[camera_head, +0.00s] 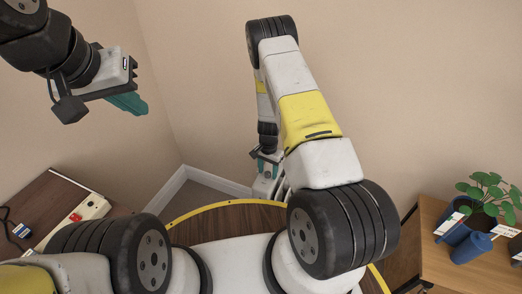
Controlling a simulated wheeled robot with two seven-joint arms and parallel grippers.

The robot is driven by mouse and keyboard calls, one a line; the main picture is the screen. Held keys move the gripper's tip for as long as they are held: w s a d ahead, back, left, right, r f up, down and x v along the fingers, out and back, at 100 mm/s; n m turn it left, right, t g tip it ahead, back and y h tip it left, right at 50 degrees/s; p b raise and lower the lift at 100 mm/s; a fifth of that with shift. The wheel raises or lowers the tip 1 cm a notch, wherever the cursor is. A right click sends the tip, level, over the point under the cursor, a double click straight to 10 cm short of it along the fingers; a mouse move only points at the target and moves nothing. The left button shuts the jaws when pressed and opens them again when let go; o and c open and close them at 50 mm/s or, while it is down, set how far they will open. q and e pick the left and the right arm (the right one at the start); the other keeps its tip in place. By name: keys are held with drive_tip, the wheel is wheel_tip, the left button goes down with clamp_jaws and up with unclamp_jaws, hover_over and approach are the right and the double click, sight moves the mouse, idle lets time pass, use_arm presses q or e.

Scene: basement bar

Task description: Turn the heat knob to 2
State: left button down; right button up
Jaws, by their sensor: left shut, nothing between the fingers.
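I cannot make out a heat knob in the head view. My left gripper (130,103), with teal fingers, is at the upper left in front of the bare wall. Its fingers are together and hold nothing. My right gripper (266,164) hangs low near the room corner, mostly hidden behind my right arm. Only a bit of teal and dark finger shows there, beside small white parts that I cannot identify. Whether its fingers are open is unclear.
At the lower left, a brown table (52,197) holds a white strip with a red switch (75,217), a blue-and-white item (22,230) and a black cable.

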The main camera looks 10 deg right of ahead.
sight(268, 173)
drive_tip(key=shift+r, duration=0.1)
wheel_tip(268, 173, up, 8)
drive_tip(key=shift+f, duration=0.2)
idle(0.5)
